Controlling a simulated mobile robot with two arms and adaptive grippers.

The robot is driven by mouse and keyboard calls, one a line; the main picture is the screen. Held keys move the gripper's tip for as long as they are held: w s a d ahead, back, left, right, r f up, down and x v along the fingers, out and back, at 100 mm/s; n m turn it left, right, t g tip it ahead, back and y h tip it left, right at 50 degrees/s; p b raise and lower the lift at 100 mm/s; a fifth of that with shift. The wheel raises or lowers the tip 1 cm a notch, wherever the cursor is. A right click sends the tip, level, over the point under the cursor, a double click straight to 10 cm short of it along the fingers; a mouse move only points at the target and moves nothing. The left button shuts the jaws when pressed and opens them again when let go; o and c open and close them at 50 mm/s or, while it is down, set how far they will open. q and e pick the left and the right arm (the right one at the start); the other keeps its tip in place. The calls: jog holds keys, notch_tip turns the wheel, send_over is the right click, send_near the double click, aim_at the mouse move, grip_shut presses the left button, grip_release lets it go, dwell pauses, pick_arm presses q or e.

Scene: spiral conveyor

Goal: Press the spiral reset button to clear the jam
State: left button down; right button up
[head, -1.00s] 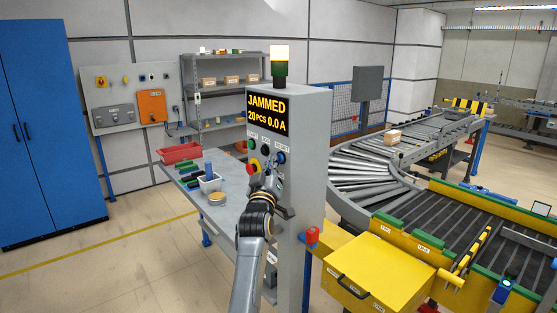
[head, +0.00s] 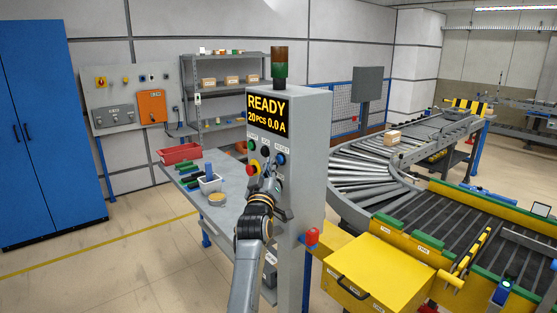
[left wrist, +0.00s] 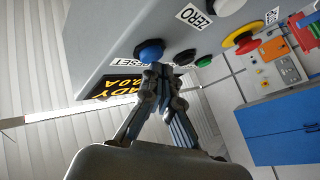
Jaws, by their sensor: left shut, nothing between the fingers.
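The grey control cabinet (head: 308,150) stands mid-view, its display (head: 267,114) reading READY, 20 PCS, 0.0 A. The blue reset button (head: 281,159) is on its front, right of the other buttons; it also shows in the left wrist view (left wrist: 150,51) beside a RESET label. My left gripper (head: 271,172) is shut and empty, with its fingertips just below the blue button in the head view. In the left wrist view the fingertips (left wrist: 161,73) are close to the button; I cannot tell whether they touch it. My right gripper is not in view.
A red and yellow button (head: 254,167) sits left of the blue one. A workbench (head: 226,225) with a red bin (head: 180,153) is behind on the left. The roller conveyor (head: 365,165) curves away to the right, with a yellow box (head: 375,270) in front.

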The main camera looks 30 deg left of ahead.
pick_arm(q)
jog(key=shift+s+a, duration=0.1)
jog(key=shift+s, duration=0.25)
jog(key=s, duration=0.1)
jog(key=s+a+p, duration=0.1)
jog(key=s, duration=0.1)
jog(key=s+a+p, duration=0.1)
jog(key=shift+s, duration=0.3)
dwell(0.8)
